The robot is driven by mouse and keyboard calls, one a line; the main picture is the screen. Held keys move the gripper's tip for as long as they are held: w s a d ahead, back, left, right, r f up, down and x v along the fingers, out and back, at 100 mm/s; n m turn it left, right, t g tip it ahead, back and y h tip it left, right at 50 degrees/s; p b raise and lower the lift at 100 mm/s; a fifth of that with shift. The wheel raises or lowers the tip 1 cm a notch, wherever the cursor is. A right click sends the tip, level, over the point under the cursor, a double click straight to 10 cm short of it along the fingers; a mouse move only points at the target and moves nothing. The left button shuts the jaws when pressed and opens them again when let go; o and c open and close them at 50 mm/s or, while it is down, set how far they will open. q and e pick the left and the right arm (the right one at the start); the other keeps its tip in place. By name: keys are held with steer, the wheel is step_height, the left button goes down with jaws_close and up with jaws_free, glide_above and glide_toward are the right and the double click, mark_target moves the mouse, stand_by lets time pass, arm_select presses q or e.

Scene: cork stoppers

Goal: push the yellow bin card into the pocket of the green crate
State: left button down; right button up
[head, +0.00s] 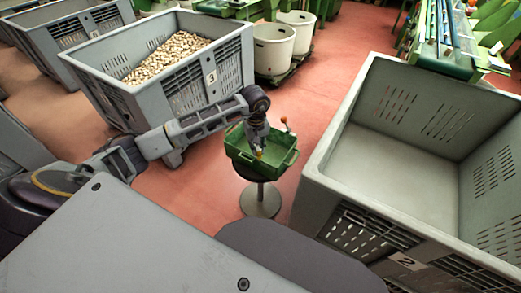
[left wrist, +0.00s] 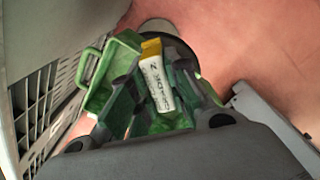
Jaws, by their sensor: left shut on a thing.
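The green crate (head: 243,167) sits on a round-based stand in the head view. It also shows in the left wrist view (left wrist: 98,88), with a loop handle at its left. My left gripper (head: 258,151) is over the crate, pointing down. It is shut on the yellow bin card, a small yellow spot (head: 259,156) below the fingers. In the left wrist view the card (left wrist: 156,82) shows a white printed face and a yellow end, between the two fingers (left wrist: 152,98). I cannot make out the pocket or whether the card touches the crate. My right gripper is not in view.
A large grey bin (head: 395,165) marked 2 stands close at the right. Another grey bin (head: 215,77) marked 3, holding corks, stands behind my left arm. Pale round tubs (head: 274,50) stand at the back. Red floor is open around the stand (head: 261,201).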

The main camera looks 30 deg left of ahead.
arm_select(q)
steer(key=w+a+n, duration=0.2)
steer(key=a+n, duration=0.4)
steer(key=n, duration=0.1)
steer(key=shift+a+r+n+p, duration=0.3)
steer(key=shift+n+p, duration=0.05)
steer(key=shift+n, duration=0.05)
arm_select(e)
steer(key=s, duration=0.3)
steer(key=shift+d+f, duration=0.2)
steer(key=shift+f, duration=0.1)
arm_select(q)
steer(key=shift+f, duration=0.25)
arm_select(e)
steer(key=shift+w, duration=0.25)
